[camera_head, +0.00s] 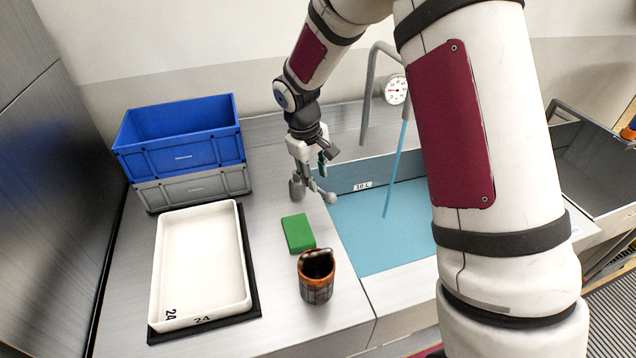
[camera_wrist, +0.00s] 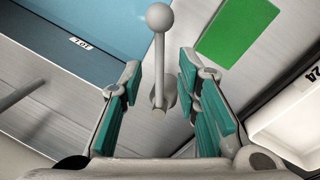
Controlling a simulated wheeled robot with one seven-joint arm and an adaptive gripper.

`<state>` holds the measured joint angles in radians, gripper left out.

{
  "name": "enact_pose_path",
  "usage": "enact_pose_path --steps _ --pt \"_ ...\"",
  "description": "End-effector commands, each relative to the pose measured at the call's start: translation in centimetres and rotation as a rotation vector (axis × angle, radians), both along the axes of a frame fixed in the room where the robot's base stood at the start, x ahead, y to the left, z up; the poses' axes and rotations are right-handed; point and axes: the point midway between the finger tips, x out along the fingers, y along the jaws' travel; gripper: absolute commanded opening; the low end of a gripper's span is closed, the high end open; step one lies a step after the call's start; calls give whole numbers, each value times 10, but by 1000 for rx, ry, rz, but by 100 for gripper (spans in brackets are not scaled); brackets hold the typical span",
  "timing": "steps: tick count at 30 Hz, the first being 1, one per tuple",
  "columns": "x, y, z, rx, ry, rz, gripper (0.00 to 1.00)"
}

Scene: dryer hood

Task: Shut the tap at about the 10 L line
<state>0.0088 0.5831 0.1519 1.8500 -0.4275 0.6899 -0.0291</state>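The grey tap lever ends in a round knob (camera_head: 331,197) on the counter by the basin's left edge; the lever (camera_wrist: 159,55) also shows in the wrist view. My gripper (camera_head: 310,180) is open over it, pointing down. In the wrist view, its teal-padded fingers (camera_wrist: 162,105) stand on either side of the lever's base, with gaps on both sides. A blue stream (camera_head: 396,165) runs from the tap spout (camera_head: 370,85) into the basin. The blue water (camera_head: 375,230) lies just below the 10 L label (camera_head: 362,186); the exact line is hard to tell.
A round dial gauge (camera_head: 396,90) is by the spout. A green block (camera_head: 298,233) and a dark orange-rimmed cup (camera_head: 317,278) stand left of the basin. A white tray (camera_head: 243,265) and a blue crate (camera_head: 180,158) on a grey crate (camera_head: 195,188) are further left.

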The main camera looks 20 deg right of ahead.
Motion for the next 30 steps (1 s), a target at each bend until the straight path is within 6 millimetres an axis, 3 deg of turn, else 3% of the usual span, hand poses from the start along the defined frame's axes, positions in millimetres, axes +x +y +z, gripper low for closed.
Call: enact_pose_path --steps 7,19,23,30 --pt "2 -6 -30 0 1 0 30" --pt "4 -7 -37 0 -1 0 30" --pt "4 -7 -37 0 -1 0 3" --pt "4 -7 -37 0 -1 0 0"
